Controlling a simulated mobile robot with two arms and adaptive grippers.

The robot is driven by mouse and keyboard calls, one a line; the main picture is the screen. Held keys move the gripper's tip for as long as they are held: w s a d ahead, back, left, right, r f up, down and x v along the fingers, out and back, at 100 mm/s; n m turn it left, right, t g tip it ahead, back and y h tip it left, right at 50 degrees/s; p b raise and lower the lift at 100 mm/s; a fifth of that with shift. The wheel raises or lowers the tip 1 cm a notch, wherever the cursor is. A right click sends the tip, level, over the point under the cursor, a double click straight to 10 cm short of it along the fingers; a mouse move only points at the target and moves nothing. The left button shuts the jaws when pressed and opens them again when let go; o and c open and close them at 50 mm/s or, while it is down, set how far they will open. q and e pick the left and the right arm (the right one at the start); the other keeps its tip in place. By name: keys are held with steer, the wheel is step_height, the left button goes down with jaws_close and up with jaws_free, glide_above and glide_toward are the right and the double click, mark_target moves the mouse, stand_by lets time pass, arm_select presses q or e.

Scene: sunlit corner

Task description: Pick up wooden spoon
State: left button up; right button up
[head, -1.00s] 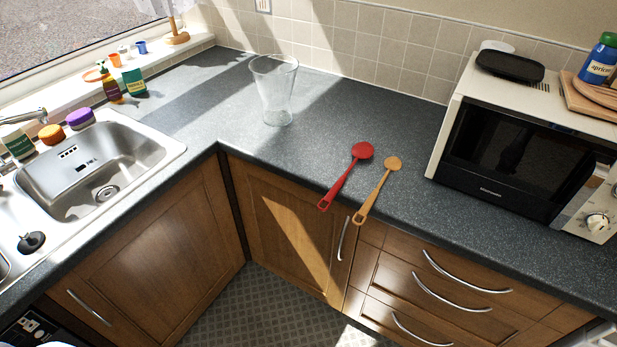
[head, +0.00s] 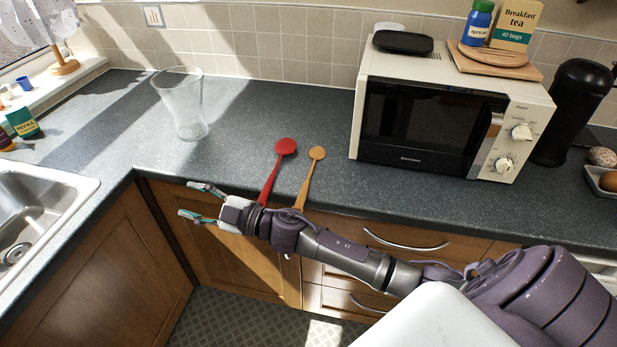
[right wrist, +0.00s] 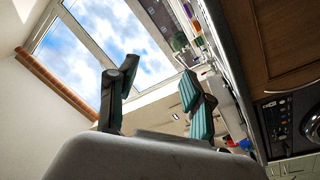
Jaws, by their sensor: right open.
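The wooden spoon (head: 317,154) lies on the dark worktop with its round head away from me and its handle towards the front edge. My right arm hides the lower part of its handle. A red spoon (head: 285,147) lies just to its left, apart from it. My right gripper (head: 186,201) is open and empty, pointing left in front of the worktop edge, left of both spoons. In the right wrist view its two fingers (right wrist: 158,97) stand apart with nothing between them. My left gripper is not in view.
A clear jug (head: 182,105) stands on the worktop (head: 240,112) at left. The sink (head: 40,215) is at far left. Worktop around the spoon heads is clear.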

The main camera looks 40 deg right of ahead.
steer(key=s+a+r+n+g+y, duration=0.2)
steer(key=a+r+n+g+y, duration=0.1)
steer(key=r+n+g+y, duration=0.25)
steer(key=n+g+h, duration=0.5)
steer(key=g+h, duration=0.4)
steer(key=h, duration=0.8)
glide_toward(301, 199)
steer(key=f, duration=0.1)
steer(key=f+p, duration=0.1)
steer(key=shift+w+d+f, duration=0.15)
steer(key=shift+d+f, duration=0.2)
steer(key=f+p, duration=0.1)
steer(key=f, duration=0.1)
steer(key=a+f+p, duration=0.1)
steer(key=f, duration=0.2)
steer(key=shift+f+p, duration=0.15)
steer(key=shift+p, duration=0.25)
steer(key=shift+w+f, duration=0.1)
steer(key=shift+f, duration=0.05)
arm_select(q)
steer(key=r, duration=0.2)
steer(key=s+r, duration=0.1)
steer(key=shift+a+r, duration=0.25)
arm_select(e)
jaws_close()
